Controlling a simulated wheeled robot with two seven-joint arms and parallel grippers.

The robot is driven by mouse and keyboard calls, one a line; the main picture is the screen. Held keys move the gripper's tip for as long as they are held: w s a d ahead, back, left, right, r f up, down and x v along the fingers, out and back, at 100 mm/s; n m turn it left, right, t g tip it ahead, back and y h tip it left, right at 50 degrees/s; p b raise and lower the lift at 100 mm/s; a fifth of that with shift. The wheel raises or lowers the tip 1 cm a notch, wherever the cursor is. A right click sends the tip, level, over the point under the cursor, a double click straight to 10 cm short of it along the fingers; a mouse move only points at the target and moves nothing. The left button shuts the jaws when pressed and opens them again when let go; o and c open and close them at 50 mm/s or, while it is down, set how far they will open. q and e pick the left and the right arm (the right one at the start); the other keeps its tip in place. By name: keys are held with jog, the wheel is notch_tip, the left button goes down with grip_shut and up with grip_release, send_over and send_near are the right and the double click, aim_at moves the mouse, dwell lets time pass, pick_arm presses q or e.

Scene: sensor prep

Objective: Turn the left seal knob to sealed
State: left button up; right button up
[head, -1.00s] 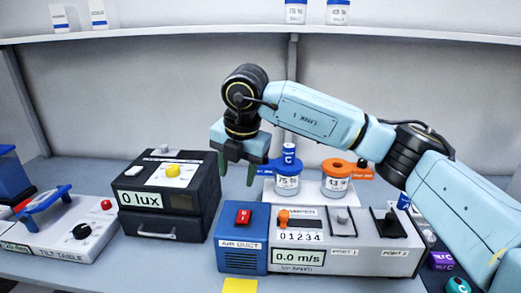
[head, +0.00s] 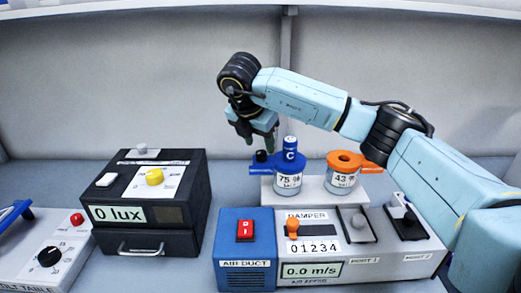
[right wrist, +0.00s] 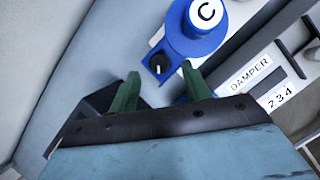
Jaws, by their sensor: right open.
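The left seal knob (head: 261,156) is a small black knob on the blue tab left of a blue-capped jar (head: 288,182) marked 75 %. In the right wrist view the knob (right wrist: 158,64) shows a white pointer line, and the blue cap (right wrist: 203,25) with a C-marked plug is above right. My right gripper (head: 259,138) is open above the knob, its green fingers to either side of it in the wrist view (right wrist: 160,76), apart from it. I cannot read any sealed mark. My left gripper is out of view.
An orange-capped jar (head: 342,174) stands to the right, its tab partly behind my arm. The air duct box (head: 245,268) with damper panel is in front. A black lux box (head: 155,210) stands at left. A tilt table panel (head: 25,262) is at the left edge.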

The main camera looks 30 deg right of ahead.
aim_at(261, 152)
jog(key=x, duration=0.2)
jog(key=shift+d+f, duration=0.1)
jog(key=shift+f, duration=0.15)
jog(key=shift+w+f, duration=0.15)
jog(key=shift+f, duration=0.15)
jog(key=shift+d+f, duration=0.1)
jog(key=shift+f, duration=0.05)
jog(key=c, duration=1)
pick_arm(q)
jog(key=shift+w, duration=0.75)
